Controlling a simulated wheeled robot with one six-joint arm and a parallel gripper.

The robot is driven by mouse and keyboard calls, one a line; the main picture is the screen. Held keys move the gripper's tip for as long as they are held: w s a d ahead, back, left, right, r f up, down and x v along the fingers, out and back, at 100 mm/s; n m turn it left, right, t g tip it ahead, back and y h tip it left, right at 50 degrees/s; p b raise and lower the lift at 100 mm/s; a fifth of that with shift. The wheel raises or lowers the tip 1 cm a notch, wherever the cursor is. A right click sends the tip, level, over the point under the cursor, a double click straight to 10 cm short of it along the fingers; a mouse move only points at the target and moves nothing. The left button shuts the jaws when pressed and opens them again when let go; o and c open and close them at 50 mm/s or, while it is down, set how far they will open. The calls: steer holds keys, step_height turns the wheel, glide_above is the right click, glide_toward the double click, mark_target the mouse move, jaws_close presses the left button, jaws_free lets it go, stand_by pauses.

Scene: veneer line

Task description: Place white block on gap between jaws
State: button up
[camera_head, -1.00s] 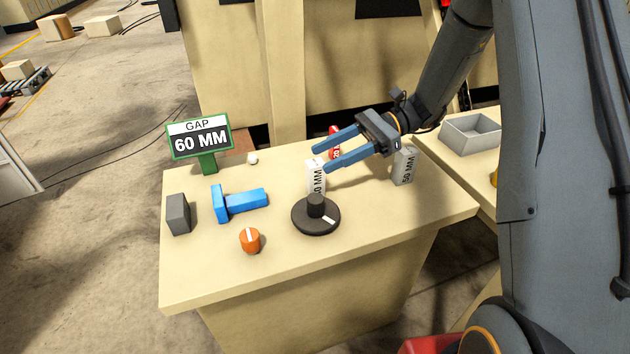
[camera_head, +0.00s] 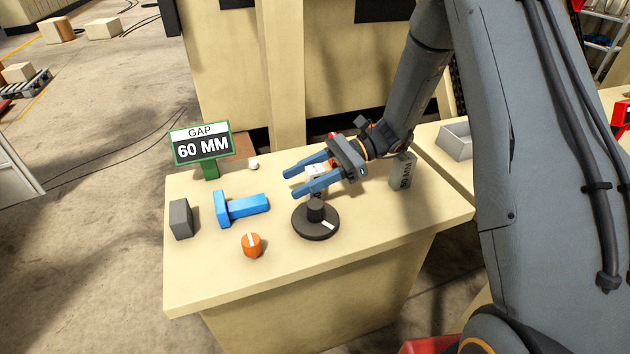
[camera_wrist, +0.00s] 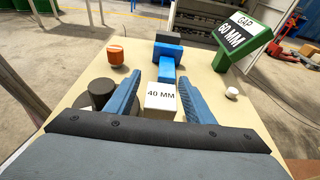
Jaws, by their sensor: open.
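The white block (camera_head: 315,170) stands on the bench, partly hidden by my gripper in the head view. The wrist view shows the white block (camera_wrist: 160,96), marked 40 MM, between my open fingers, with no clear contact. My gripper (camera_head: 289,183) is open, its fingers on either side of the block and pointing left. The jaws are a fixed grey block (camera_head: 180,218) and a blue T-shaped slide (camera_head: 240,206), left of my gripper. A bare gap separates them. The green sign (camera_head: 202,145) reads GAP 60 MM.
A black dial (camera_head: 315,222) stands just in front of my gripper. An orange knob (camera_head: 252,245) is nearer the front edge. A grey marked block (camera_head: 403,172) is to the right, and a small white knob (camera_head: 253,164) near the sign. A grey tray (camera_head: 455,141) is further right.

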jaws_close()
stand_by(0.4)
